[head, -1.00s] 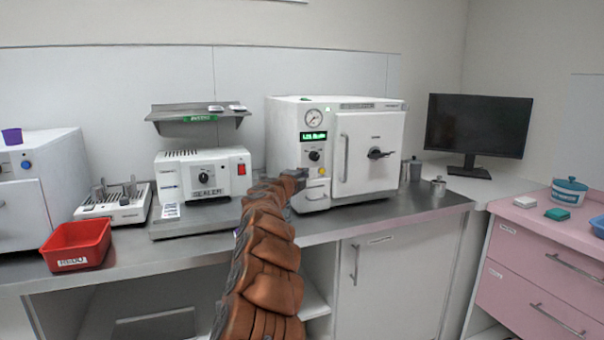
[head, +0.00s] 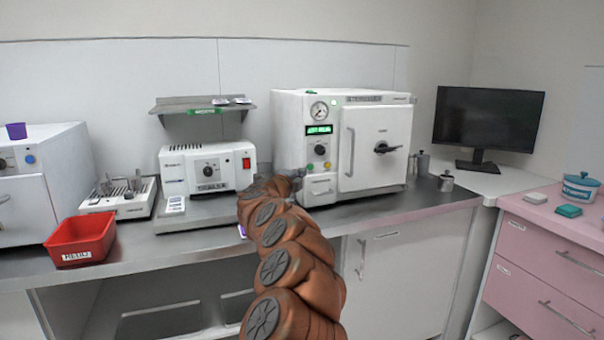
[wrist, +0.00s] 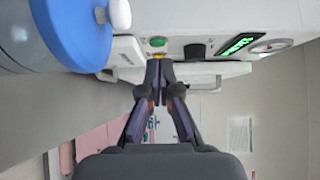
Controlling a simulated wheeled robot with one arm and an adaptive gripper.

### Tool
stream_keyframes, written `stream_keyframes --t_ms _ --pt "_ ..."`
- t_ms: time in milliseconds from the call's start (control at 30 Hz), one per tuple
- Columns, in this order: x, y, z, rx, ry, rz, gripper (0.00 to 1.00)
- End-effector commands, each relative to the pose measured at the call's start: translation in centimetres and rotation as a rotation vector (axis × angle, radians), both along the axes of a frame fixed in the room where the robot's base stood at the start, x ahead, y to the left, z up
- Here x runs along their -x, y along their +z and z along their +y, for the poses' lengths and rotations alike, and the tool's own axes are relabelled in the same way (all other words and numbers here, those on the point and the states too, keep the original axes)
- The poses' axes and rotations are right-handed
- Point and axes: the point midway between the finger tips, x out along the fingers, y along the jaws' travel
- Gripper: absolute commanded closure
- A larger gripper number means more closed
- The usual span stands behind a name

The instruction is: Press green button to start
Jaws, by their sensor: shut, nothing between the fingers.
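The white autoclave (head: 378,163) stands on the counter, its control panel left of its closed door. My gripper (wrist: 159,72) is shut and empty, pointing at the panel. A gap to the button seems to show; contact cannot be seen. In the head view my gripper (head: 292,180) is at the panel's lower left, partly hidden by my arm.
A sealer (head: 207,170) stands left of the autoclave under a small shelf (head: 200,106). A red bin (head: 80,240) sits at the counter's front left. Metal canisters (head: 446,182) and a monitor (head: 488,120) stand to the right.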

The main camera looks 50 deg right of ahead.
Motion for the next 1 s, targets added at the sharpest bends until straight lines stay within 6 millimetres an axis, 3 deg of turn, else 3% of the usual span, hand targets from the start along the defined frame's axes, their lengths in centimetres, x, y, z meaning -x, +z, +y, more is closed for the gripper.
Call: stream_keyframes --t_ms 400,1000 --pt "0.6 0.2 2.1 0.002 -0.002 -0.002 1.0" --pt "0.7 0.1 2.2 0.002 -0.002 -0.001 1.0"
